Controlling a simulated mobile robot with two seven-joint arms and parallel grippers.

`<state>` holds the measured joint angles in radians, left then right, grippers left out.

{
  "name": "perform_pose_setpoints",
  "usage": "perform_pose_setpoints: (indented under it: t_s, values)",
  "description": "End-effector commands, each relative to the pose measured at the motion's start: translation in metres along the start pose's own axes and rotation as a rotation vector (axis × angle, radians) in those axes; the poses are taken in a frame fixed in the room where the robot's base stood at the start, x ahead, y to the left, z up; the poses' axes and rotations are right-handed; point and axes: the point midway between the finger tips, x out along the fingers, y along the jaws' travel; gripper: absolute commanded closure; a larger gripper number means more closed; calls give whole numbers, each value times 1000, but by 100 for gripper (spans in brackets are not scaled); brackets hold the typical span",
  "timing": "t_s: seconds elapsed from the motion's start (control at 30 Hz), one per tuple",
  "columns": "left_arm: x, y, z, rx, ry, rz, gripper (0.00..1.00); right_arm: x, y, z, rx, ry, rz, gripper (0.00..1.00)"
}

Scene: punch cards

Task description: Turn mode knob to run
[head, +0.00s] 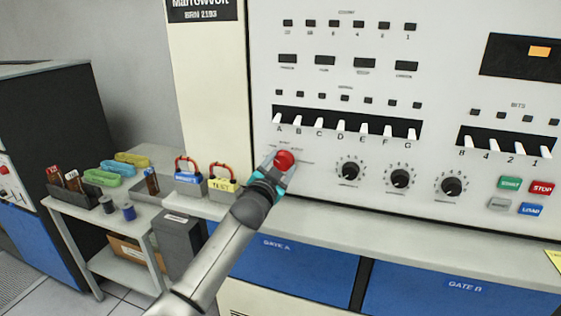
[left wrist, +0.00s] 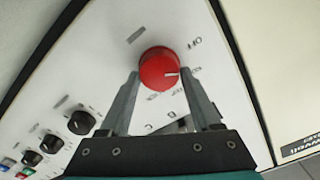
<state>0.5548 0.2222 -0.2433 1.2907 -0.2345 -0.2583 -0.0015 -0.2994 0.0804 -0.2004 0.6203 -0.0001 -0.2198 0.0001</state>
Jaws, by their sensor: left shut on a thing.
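The red mode knob (head: 285,159) is on the white panel, left of the black knobs. My left gripper (head: 276,170) reaches it from below. In the left wrist view, the red knob (left wrist: 158,66) sits between the two fingertips of my left gripper (left wrist: 160,76), which is shut on it. The label OFF (left wrist: 194,44) is up and right of the knob. The other labels around it are too small or covered to read surely. My right gripper is out of view.
Black knobs (head: 348,170) are to the right of the red knob, and white lever switches (head: 341,126) are above. A side table (head: 80,216) holds trays and spools.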

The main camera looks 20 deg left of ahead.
Motion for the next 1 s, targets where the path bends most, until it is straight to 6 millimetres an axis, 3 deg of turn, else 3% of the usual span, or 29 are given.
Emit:
perform_pose_setpoints:
  t_s: [0.4, 0.97, 1.0]
  values:
    - [0, 2, 0, 211, -1, 1, 91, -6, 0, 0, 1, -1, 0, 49]
    - [0, 2, 1, 244, -1, 1, 91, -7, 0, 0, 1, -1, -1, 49]
    - [0, 2, 1, 243, -1, 1, 34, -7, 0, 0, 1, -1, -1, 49]
